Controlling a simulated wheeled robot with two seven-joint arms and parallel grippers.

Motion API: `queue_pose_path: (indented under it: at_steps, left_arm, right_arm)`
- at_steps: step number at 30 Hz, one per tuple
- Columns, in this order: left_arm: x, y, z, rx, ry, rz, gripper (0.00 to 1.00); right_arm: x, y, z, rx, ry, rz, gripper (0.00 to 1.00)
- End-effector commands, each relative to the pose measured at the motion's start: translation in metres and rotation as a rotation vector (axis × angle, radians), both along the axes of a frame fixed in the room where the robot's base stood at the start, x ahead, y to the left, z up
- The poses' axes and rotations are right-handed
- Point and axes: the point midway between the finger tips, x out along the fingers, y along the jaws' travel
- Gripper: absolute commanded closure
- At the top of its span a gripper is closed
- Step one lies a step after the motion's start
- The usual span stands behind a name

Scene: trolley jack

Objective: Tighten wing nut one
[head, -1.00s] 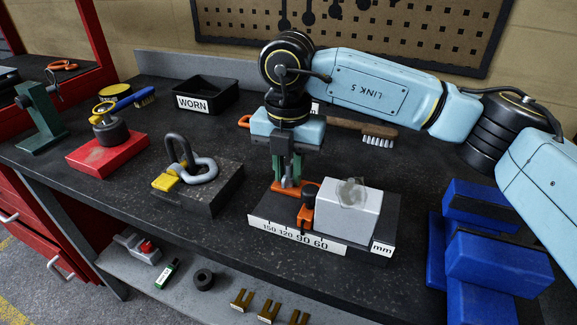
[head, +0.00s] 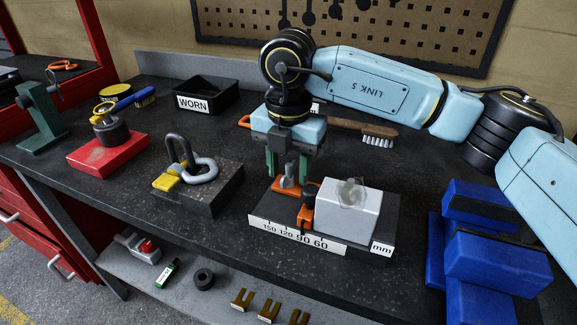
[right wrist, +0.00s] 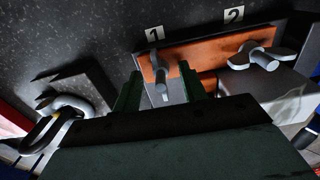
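Wing nut one (right wrist: 161,82) is grey and stands on an orange plate (right wrist: 206,60) beside the label "1" in the right wrist view. Its wings look nearly edge-on there. In the head view it is a small grey shape (head: 289,183) on the orange part of the measuring fixture (head: 325,238). My right gripper (head: 287,172) points down over it. Its green fingers are open, one on each side of the nut, with visible gaps. Wing nut two (right wrist: 264,59) sits to the right by the label "2". My left gripper is not in view.
A pale grey block (head: 347,212) stands on the fixture close to the right of the gripper. Blue blocks (head: 497,262) are stacked further right. A dark block with a shackle (head: 200,188) lies to the left. A brush (head: 365,131) lies behind.

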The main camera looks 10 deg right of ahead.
Motion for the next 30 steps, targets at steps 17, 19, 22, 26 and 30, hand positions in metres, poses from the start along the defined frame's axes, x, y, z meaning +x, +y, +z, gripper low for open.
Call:
queue_pose_path:
  at_steps: [17,19,22,26,30]
  left_arm:
    - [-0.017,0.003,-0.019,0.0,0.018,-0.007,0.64]
    - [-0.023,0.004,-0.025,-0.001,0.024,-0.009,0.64]
    - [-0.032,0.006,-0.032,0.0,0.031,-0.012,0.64]
    - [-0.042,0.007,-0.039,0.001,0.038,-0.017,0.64]
    - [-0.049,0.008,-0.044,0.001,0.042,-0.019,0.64]
  right_arm:
    - [0.0,0.001,0.051,-0.001,0.001,0.002,0.58]
    - [-0.001,0.0,0.068,-0.001,0.001,0.001,0.58]
    - [-0.001,0.0,0.09,-0.002,0.001,0.001,0.58]
    - [-0.001,0.0,0.113,0.0,0.001,0.001,0.58]
    - [-0.001,0.0,0.127,-0.001,0.002,0.002,0.58]
